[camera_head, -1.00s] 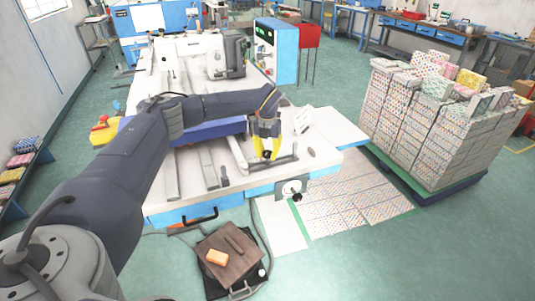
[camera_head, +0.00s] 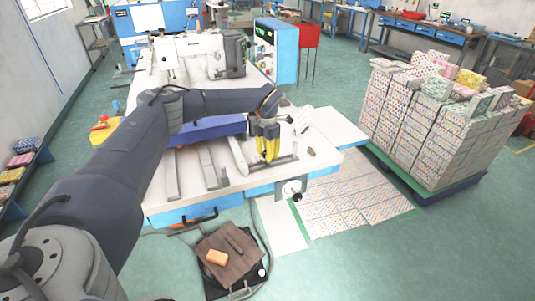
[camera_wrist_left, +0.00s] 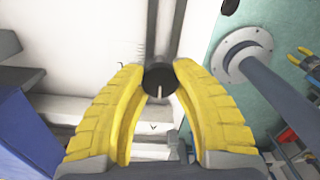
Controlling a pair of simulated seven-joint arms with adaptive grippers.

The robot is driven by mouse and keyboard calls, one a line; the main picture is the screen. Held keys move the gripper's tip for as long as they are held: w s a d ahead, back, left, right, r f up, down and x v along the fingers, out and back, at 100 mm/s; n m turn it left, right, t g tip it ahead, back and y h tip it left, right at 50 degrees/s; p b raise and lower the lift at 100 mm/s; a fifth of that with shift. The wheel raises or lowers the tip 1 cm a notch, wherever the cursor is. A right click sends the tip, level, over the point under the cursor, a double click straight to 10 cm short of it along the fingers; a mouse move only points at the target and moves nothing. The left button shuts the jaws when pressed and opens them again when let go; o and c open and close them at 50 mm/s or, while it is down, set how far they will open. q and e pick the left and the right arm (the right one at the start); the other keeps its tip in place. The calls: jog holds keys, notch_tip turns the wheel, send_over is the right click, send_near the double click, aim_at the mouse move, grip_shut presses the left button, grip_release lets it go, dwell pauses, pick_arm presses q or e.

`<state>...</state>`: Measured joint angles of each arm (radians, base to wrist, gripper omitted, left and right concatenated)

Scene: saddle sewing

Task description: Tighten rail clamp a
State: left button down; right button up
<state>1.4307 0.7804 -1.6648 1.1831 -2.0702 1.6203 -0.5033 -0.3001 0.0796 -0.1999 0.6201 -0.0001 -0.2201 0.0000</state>
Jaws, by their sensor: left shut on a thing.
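My left gripper (camera_head: 270,158) reaches over the front of the white machine table (camera_head: 325,155), pointing down with yellow fingers. In the left wrist view its fingers (camera_wrist_left: 159,75) are closed around a round black knob (camera_wrist_left: 159,79) with a pale line on its face, one fingertip on each side. The knob is likely part of a rail clamp, but I cannot tell which letter it carries. A dark metal rail (camera_wrist_left: 164,25) runs away behind it. The clamp's body is hidden behind the knob and fingers.
Long metal rails (camera_head: 207,168) and a blue beam (camera_head: 210,129) lie on the table left of the gripper. A small dark knob (camera_head: 311,152) stands to the right. A handwheel (camera_head: 291,189) is on the table's front.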

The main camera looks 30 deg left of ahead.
pick_arm(q)
jog(key=shift+w+r, duration=0.1)
dwell(0.4)
jog(key=c, duration=0.9)
grip_release()
notch_tip(320, 180, up, 12)
